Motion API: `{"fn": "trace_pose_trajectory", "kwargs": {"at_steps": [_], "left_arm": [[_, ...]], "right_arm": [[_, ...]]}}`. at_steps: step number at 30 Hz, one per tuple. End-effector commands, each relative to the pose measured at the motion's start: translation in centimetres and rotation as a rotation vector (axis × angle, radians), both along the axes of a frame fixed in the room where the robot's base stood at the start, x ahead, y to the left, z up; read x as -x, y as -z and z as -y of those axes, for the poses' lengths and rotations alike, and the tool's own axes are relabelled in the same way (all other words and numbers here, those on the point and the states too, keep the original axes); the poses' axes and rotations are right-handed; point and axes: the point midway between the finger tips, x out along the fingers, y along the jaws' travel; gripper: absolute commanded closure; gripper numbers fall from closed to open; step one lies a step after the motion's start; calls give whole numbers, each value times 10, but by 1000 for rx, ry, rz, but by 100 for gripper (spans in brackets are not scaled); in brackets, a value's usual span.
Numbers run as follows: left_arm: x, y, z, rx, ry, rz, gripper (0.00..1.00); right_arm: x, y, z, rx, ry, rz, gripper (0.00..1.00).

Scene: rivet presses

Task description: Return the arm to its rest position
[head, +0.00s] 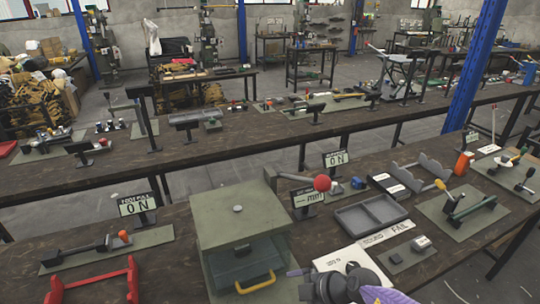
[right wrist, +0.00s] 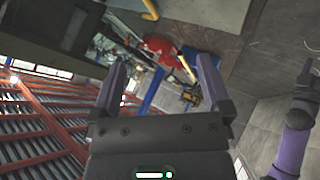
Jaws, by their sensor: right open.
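My right gripper (right wrist: 163,82) shows in the right wrist view with its two purple-sided fingers wide apart and nothing between them. In the head view, part of my right arm with purple and grey links comes in at the bottom edge, just in front of the workbench (head: 185,215).
A green press box (head: 240,210) with a yellow-handled drawer (head: 255,283) stands close to my arm. A red-knobbed lever (head: 321,183), a grey two-compartment tray (head: 372,213) and a white sign sheet (head: 345,258) lie beside it. A red rack (head: 98,278) is at lower left.

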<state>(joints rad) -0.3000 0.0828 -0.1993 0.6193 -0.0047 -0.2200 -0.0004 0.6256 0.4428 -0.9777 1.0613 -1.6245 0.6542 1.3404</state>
Motion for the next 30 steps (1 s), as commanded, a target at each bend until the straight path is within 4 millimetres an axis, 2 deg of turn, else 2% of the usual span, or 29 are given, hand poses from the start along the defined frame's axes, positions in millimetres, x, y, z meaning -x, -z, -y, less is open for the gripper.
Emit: {"fn": "trace_pose_trajectory", "kwargs": {"at_steps": [1, 2, 3, 4, 5, 6, 8, 9, 12, 15, 21, 27, 28, 30], "left_arm": [[0, 0, 0, 0, 0, 0, 41], [0, 0, 0, 0, 0, 0, 41], [0, 0, 0, 1, 0, 0, 41], [0, 0, 0, 1, 0, 0, 41], [0, 0, 1, 1, 0, 0, 41], [0, 0, 0, 1, 0, -1, 41], [1, 0, 0, 1, 0, -1, 41], [1, 0, 0, 1, 0, -1, 41], [1, 0, 0, 1, 0, -2, 41], [1, 0, 0, 1, 0, -2, 41], [1, 0, 0, 1, 0, -2, 41], [1, 0, 0, 0, 0, -1, 41], [1, 4, 0, 1, 0, -2, 41], [1, 14, 0, 0, 0, -3, 41]], "right_arm": [[2, -12, -23, -111, 23, 59, 1], [2, -23, -37, -194, 55, 108, 1], [1, -44, -53, -319, 129, 182, 1], [0, -61, -61, -412, 210, 238, 1], [-2, -78, -62, -499, 316, 288, 1], [-3, -97, -53, -589, 488, 336, 1], [0, -111, -24, -654, 778, 352, 1], [7, -110, -1, -652, 956, 325, 1], [39, -93, 44, -563, 1286, 181, 1], [79, -73, 70, -439, 1472, -1, 1], [159, -52, 88, -214, 1597, -349, 1], [231, -54, 87, -33, 1549, -645, 1], [235, -46, 86, -16, 1540, -667, 1], [229, -14, 86, -5, 1543, -670, 1]]}}
